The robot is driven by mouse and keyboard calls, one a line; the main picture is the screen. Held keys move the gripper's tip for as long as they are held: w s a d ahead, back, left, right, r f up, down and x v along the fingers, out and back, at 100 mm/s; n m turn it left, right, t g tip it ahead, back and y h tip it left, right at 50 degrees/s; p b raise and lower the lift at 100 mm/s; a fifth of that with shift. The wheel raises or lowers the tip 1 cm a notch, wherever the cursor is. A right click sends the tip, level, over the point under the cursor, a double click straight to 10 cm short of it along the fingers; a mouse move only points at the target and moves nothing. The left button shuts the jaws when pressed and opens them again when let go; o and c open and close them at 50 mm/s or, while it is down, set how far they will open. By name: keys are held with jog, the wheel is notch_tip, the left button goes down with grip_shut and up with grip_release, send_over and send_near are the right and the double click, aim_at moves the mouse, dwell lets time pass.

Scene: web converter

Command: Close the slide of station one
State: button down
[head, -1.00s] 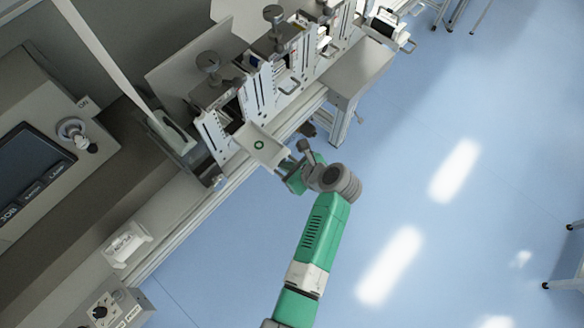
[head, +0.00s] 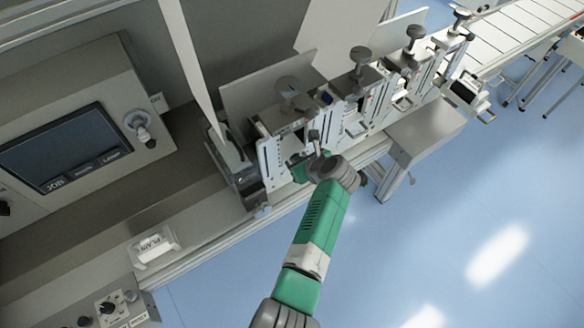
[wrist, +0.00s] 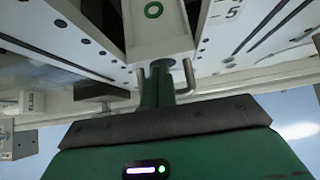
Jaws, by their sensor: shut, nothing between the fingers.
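The nearest station (head: 268,155) is an upright white frame with a dark knob on top. Its slide, a pale plate with a green ring (wrist: 153,10), shows at the top of the wrist view. In the head view my arm hides most of it, and no long part sticks out. A metal handle (wrist: 188,75) stands at the slide's front end. My gripper (head: 300,170) is at the front of this station. In the wrist view its shut fingers (wrist: 157,88) sit between the handle's two legs, against or very near the slide front; contact is unclear.
More stations with knobs (head: 360,58) stand in a row to the right, close to my gripper. A control panel (head: 65,150) is at left. The blue floor in front is free.

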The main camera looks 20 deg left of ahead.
jog(key=shift+a, duration=0.2)
jog(key=p+v, duration=1)
jog(key=p, duration=0.3)
jog(key=shift+d, duration=0.25)
